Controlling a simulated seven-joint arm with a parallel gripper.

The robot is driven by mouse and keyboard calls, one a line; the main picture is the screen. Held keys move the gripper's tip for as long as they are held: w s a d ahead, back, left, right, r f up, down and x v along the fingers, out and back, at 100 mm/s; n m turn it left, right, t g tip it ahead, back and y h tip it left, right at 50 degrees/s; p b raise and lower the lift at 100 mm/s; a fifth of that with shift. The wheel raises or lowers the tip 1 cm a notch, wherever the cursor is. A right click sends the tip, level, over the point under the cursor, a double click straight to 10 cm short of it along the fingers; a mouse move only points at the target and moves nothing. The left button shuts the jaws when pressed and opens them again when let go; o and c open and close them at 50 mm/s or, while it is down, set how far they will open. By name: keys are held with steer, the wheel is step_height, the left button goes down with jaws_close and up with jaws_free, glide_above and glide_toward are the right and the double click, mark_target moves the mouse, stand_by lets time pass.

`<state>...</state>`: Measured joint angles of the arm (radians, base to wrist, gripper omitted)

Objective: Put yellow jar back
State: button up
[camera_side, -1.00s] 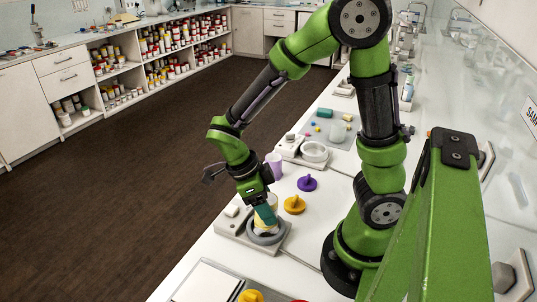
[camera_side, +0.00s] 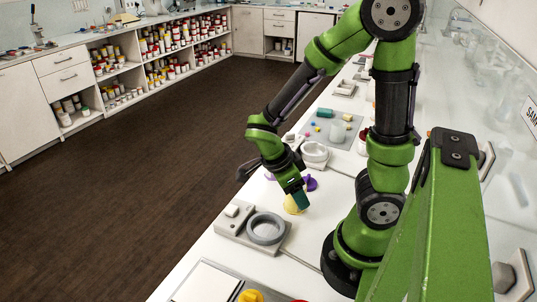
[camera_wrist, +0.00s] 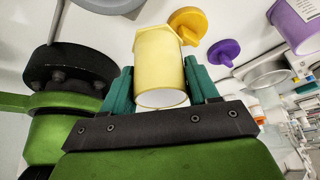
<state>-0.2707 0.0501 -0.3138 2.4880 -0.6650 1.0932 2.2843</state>
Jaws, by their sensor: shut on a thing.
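The pale yellow jar (camera_wrist: 160,62) sits between my gripper's (camera_wrist: 162,88) teal fingers in the wrist view, its white open end toward the camera. In the side view my gripper (camera_side: 299,199) is shut on the jar (camera_side: 290,207), right of and behind the front machine. I cannot tell whether the jar touches the counter. The front machine's grey ring (camera_side: 250,233) is empty. The yellow-orange lid (camera_wrist: 188,24) lies close beside the jar in the wrist view; the jar and gripper seem to hide it in the side view.
A second machine with a pale ring (camera_side: 315,153) and a grey mat (camera_side: 345,136) stand farther back. Another yellow-orange lid (camera_side: 250,296) lies at the front edge.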

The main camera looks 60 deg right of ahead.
steer(key=w+d, duration=0.1)
steer(key=w, duration=0.3)
steer(key=w+d, duration=0.2)
steer(key=w, duration=0.2)
steer(key=w+d+f, duration=0.1)
steer(key=w, duration=0.3)
steer(key=shift+w+d+f, duration=0.1)
steer(key=shift+w+d, duration=0.05)
steer(key=shift+d, duration=0.1)
steer(key=shift+w+f, duration=0.15)
steer(key=shift+f, duration=1.6)
steer(key=shift+f, duration=0.2)
steer(key=o, duration=1.2)
steer(key=shift+c, duration=0.2)
steer(key=shift+r, duration=0.15)
